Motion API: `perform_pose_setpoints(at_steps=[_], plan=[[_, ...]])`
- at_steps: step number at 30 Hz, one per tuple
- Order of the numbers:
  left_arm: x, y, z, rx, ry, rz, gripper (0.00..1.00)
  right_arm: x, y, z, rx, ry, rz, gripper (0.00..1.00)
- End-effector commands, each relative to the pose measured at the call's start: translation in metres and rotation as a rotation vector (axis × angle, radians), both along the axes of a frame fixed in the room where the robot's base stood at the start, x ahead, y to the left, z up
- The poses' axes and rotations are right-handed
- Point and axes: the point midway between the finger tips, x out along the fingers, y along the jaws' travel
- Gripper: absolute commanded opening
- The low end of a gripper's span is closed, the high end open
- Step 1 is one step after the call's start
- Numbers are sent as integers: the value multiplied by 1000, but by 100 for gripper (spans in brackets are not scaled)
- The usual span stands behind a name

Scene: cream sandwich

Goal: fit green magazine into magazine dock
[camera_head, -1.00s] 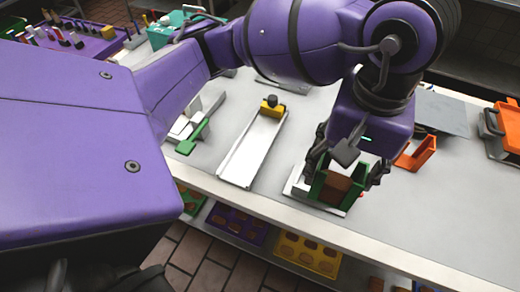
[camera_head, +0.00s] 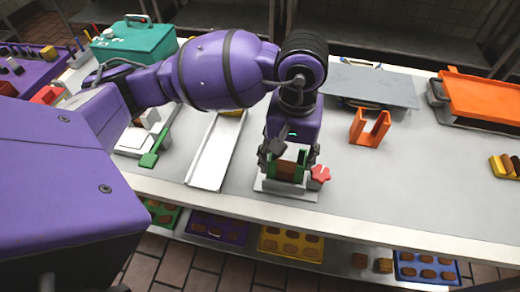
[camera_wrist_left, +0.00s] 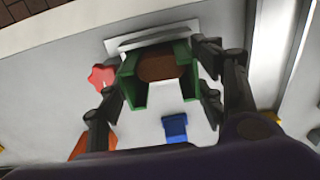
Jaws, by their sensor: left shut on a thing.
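The green magazine (camera_head: 302,160), a U-shaped holder with brown round pieces inside, is between the fingers of my left gripper (camera_head: 288,165). The gripper is shut on its sides from above. In the left wrist view the magazine (camera_wrist_left: 128,88) shows open towards me, with a finger at each side. The magazine dock, with a pale base plate (camera_head: 268,187), is right under the magazine. In the wrist view its pale raised edge (camera_wrist_left: 150,38) lies along the magazine's far side. I cannot tell whether the magazine is fully seated. My right gripper is out of view.
A red star knob (camera_head: 320,173) is close right of the magazine. A blue block (camera_wrist_left: 175,127) shows in the wrist view. A long white tray (camera_head: 215,150) lies left, an orange U-shaped holder (camera_head: 369,127) right.

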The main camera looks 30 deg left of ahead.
Motion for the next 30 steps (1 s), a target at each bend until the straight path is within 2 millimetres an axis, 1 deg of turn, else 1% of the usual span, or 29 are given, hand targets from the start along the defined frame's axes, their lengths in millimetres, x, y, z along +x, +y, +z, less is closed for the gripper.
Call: perform_pose_setpoints(at_steps=[2,6,7,11,20,23,24,26,29,30], plan=[[1,-1,2,-1,-4,-1,16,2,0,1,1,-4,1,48],[1,-1,-3,-1,-3,-2,16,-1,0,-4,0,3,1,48],[1,-1,-3,-1,-3,-2,63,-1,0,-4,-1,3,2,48],[1,-1,-2,-1,-4,-2,80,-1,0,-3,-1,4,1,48],[1,-1,-1,-1,-5,-1,81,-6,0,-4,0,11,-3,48],[1,-1,3,-1,-7,-1,81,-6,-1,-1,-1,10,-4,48],[2,-1,7,-2,-9,-1,81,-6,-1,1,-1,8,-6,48],[3,-1,13,-2,-11,-1,81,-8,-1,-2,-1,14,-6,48],[3,-1,31,-2,-11,-2,81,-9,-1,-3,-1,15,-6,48],[3,-1,40,-2,-12,-2,81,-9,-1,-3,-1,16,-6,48]])
